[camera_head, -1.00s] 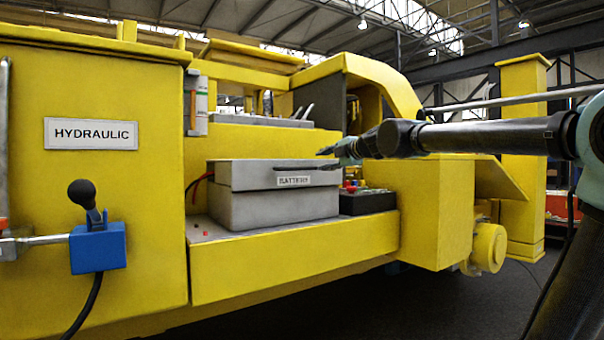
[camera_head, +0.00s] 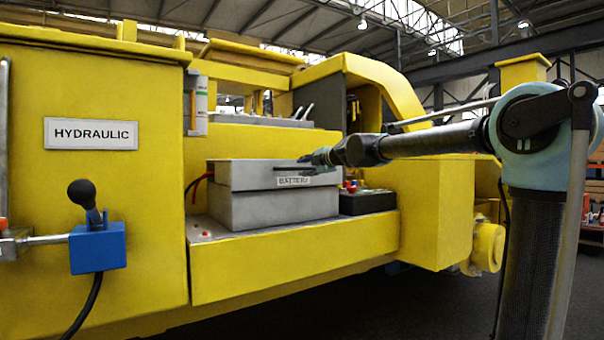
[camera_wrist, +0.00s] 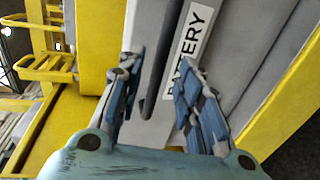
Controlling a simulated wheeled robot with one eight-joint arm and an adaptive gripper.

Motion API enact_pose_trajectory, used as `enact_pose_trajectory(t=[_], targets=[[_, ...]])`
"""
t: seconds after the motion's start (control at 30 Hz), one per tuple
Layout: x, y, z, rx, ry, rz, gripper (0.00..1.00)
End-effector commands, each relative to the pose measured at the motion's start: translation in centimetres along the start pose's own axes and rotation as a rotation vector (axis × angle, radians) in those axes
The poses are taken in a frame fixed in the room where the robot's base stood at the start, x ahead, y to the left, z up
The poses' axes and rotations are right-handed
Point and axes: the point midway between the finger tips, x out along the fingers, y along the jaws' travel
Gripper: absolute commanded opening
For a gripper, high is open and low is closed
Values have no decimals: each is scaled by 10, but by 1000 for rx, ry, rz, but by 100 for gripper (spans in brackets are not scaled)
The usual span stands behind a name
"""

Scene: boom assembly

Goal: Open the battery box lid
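The grey battery box (camera_head: 245,211) sits on a yellow ledge. Its grey lid (camera_head: 240,175) is down on it and carries a white BATTERY label (camera_head: 293,181), which also shows in the wrist view (camera_wrist: 190,45). A thin dark handle (camera_head: 285,168) runs along the lid's front. My gripper (camera_head: 310,158) is at the right end of this handle. In the wrist view my gripper (camera_wrist: 160,92) has its two blue-grey fingers apart, with the end of the dark handle (camera_wrist: 158,70) between them. I see no clear contact between fingers and handle.
A black battery (camera_head: 368,202) with red and blue caps stands right of the box. Red cables (camera_head: 198,183) run at its left. A yellow HYDRAULIC cabinet (camera_head: 110,200) with a blue lever unit (camera_head: 97,247) stands at the left. Open floor lies in front.

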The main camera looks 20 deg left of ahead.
Motion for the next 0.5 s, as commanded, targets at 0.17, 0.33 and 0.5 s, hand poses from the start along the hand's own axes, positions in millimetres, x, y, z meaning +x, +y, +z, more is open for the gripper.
enact_pose_trajectory(t=[0.17,0.33,0.5], targets=[[24,0,0,0,0,0,33],[39,0,0,-1,-1,0,33],[46,0,0,-1,-1,0,33]])
